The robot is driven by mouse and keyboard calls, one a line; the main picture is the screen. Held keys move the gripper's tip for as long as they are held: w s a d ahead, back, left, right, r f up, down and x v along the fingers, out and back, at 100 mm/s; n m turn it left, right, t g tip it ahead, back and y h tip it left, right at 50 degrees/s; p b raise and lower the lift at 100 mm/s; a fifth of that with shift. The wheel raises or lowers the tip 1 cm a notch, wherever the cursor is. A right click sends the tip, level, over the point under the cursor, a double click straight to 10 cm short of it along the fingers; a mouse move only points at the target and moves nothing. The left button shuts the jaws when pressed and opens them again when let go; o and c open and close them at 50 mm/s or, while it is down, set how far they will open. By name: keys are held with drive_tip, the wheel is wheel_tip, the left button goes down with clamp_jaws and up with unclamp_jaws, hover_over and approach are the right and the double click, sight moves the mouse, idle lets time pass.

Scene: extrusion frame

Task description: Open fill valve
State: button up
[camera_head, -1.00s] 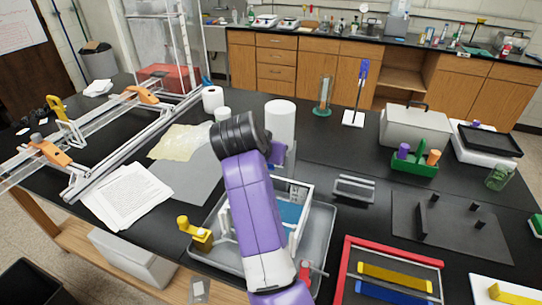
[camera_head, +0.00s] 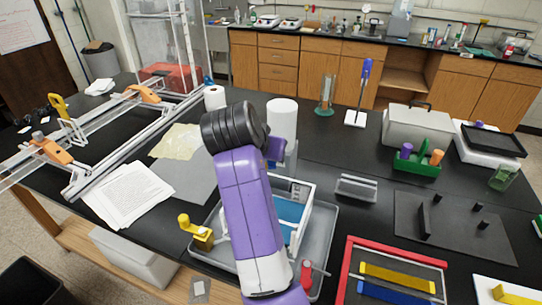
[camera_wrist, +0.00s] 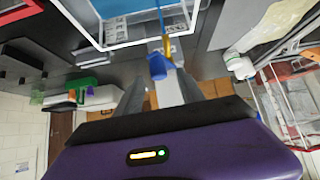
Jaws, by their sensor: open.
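A white-framed tank (camera_head: 299,232) with a blue inside stands in a grey tray (camera_head: 322,240). A yellow-handled fitting (camera_head: 197,233) is at its left and a red-handled one (camera_head: 307,275) at its front right. In the wrist view, a small blue piece (camera_wrist: 157,66) is by the edge of the white tank frame (camera_wrist: 148,43), with a thin blue line above it. My gripper (camera_wrist: 160,79) is open, its fingers on either side of the blue piece in the picture; I cannot tell if they touch it. In the head view my arm hides most of the gripper. Which fitting is the fill valve is unclear.
A white roll (camera_head: 282,118) stands behind my arm. A clear holder (camera_head: 356,188) and a red-edged frame (camera_head: 348,262) are to the right. Papers (camera_head: 128,193) and a metal extrusion frame (camera_head: 120,150) are to the left.

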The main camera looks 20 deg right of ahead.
drive_tip(key=shift+b+v, duration=0.35)
drive_tip(key=shift+v, duration=1.85)
drive_tip(key=shift+r, duration=0.25)
drive_tip(key=c, duration=0.6)
drive_tip(key=r, duration=0.1)
drive_tip(key=w+r, duration=0.1)
drive_tip(key=shift+w+d+r+m, duration=0.1)
drive_tip(key=shift+d+r+m, duration=0.05)
drive_tip(key=shift+r+m, duration=0.2)
clamp_jaws()
drive_tip(key=w+d+r+m+g+y, duration=0.2)
drive_tip(key=w+d+r, duration=0.1)
drive_tip(key=w, duration=0.1)
drive_tip(key=a+f+n+g+y+b, duration=0.1)
drive_tip(key=a+f+n+g+b, duration=0.1)
drive_tip(key=f, duration=0.7)
drive_tip(key=shift+a+g+y+b, duration=0.3)
drive_tip(key=shift+a+g+b, duration=0.6)
drive_tip(key=shift+a, duration=0.25)
drive_tip(key=shift+s+f, duration=0.1)
drive_tip(key=shift+f, duration=0.05)
